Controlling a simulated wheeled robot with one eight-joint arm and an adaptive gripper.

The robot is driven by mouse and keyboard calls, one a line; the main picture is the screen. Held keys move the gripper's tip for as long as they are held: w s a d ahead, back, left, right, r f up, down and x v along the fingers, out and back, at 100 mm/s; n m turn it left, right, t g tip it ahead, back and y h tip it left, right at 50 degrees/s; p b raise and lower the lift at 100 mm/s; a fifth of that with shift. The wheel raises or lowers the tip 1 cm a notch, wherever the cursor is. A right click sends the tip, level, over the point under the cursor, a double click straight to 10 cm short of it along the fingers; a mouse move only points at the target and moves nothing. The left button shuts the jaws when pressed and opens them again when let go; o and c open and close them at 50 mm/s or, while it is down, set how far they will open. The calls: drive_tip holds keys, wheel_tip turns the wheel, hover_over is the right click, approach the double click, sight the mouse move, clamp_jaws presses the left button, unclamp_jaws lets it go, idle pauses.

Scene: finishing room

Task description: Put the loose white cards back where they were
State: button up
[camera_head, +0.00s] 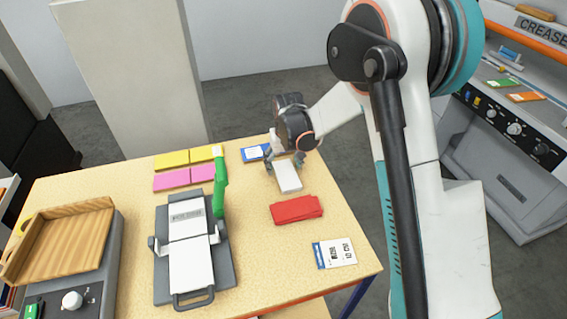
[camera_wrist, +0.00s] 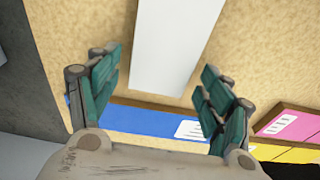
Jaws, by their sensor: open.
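A stack of white cards (camera_head: 288,176) lies on the table at the back right. In the wrist view the white stack (camera_wrist: 175,45) runs between and beyond my fingertips. My gripper (camera_head: 284,163) is open above its far end, with a finger to each side; I cannot tell whether they touch it. A blue flat piece with a white label (camera_head: 256,152) lies just behind and left of the stack; the blue piece (camera_wrist: 145,121) also crosses the wrist view, partly hidden by my fingers.
Red cards (camera_head: 297,209) and a printed white card (camera_head: 334,253) lie nearer the front right. Pink (camera_head: 171,179) and yellow (camera_head: 172,159) pieces lie at the back left. A grey device with a green handle (camera_head: 219,188) holds white sheets. A wooden tray (camera_head: 62,240) stands far left.

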sight(285, 170)
wheel_tip(285, 170, up, 12)
drive_tip(key=s+p, duration=0.2)
drive_tip(key=shift+d, duration=0.2)
drive_tip(key=s+d+r+m+t, duration=0.1)
drive_tip(key=s+d+r, duration=0.3)
drive_tip(key=s+r, duration=0.2)
drive_tip(key=s+d+r+t, duration=0.1)
drive_tip(key=s+d+r, duration=0.3)
drive_tip(key=s+r, duration=0.3)
drive_tip(key=s+d+m+t, duration=0.1)
drive_tip(key=s+d+t, duration=0.2)
drive_tip(key=s, duration=1.3)
drive_tip(key=shift+s+d+r, duration=0.2)
drive_tip(key=shift+s+d, duration=0.1)
drive_tip(key=shift+d, duration=0.9)
wheel_tip(285, 170, down, 7)
drive_tip(key=b, duration=0.6)
drive_tip(key=shift+r, duration=0.15)
